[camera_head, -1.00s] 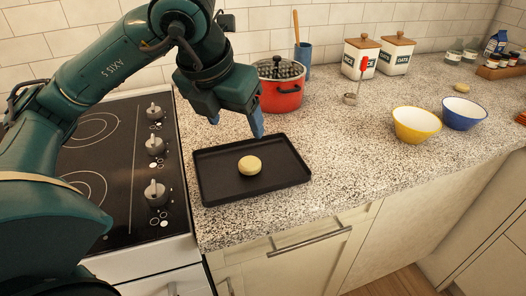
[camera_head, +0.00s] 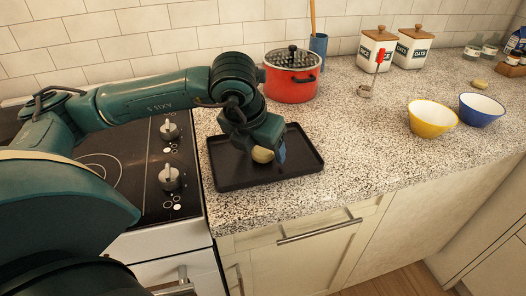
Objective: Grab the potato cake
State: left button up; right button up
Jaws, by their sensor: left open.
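The potato cake (camera_head: 262,155) is a small, round, pale yellow patty on the black tray (camera_head: 250,180), which lies on the speckled counter beside the stove. My left gripper (camera_head: 265,155) is down over the tray at the cake, and one blue fingertip shows just to the right of it. The gripper is open. Its other finger is hidden, and the gripper body covers part of the cake. I cannot tell whether the fingers touch the cake. My right gripper is not in view.
A red pot (camera_head: 291,75) stands behind the tray. A yellow bowl (camera_head: 432,119) and a blue bowl (camera_head: 480,109) stand to the right, with two white canisters (camera_head: 376,50) at the back. The stove (camera_head: 150,170) is left. The counter right of the tray is clear.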

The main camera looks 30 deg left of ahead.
pick_arm(q)
jog(key=c, duration=1.1)
jog(key=shift+o, duration=0.2)
jog(key=shift+r, duration=0.1)
